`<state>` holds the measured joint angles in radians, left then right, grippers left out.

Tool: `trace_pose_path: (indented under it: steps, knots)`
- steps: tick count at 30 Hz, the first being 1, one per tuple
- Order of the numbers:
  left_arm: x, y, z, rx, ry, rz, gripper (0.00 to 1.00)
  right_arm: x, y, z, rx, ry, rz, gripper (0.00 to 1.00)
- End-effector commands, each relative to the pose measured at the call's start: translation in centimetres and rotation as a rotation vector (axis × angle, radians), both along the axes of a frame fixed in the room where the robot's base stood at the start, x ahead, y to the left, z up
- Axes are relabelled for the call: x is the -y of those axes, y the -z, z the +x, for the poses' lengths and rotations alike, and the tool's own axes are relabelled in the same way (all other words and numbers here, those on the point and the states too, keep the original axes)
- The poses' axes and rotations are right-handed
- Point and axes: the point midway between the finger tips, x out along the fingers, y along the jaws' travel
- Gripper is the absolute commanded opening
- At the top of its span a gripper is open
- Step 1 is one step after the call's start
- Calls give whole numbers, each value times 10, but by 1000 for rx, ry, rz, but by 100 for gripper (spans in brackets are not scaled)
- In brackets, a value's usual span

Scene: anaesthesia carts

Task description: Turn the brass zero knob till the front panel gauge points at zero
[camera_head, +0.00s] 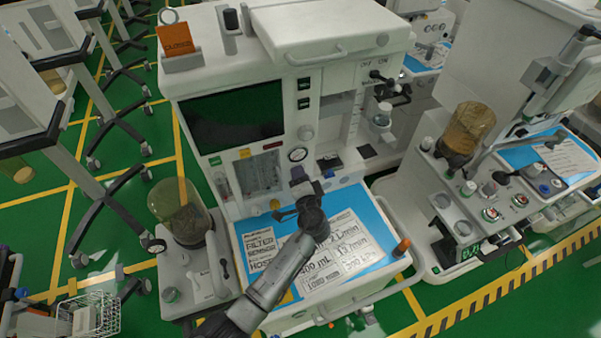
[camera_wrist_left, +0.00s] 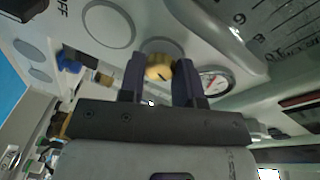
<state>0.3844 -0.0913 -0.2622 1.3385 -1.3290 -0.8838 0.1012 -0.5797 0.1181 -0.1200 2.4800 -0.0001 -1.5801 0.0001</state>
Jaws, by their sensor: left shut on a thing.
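The brass zero knob (camera_wrist_left: 159,67) shows in the left wrist view between the two dark fingers of my left gripper (camera_wrist_left: 160,78), which is shut on it. A dark mark shows on the knob's face. In the head view my left gripper (camera_head: 299,178) reaches up to the cart's front panel and hides the knob. My right gripper is not in view.
A worktop with printed sheets on a blue mat (camera_head: 372,218) lies below my left arm. A dark screen (camera_head: 232,118) is left of the gauge. A canister (camera_head: 181,207) stands at the cart's left side. A second cart (camera_head: 500,160) stands at the right.

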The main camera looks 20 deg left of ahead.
Motion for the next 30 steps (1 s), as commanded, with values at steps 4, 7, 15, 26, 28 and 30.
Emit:
trace_pose_path:
  steps: [4,7,15,26,28,30]
  knots:
    - [1,-4,0,-82,1,93,8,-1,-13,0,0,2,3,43]
    - [1,-4,1,-131,1,150,8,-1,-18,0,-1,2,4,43]
    - [1,-3,1,-235,1,266,8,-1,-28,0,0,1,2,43]
    - [1,-2,1,-292,0,331,8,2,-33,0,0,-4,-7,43]
    - [1,-1,1,-294,0,332,8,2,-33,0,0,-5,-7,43]
    - [1,-1,1,-295,0,334,8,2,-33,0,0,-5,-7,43]
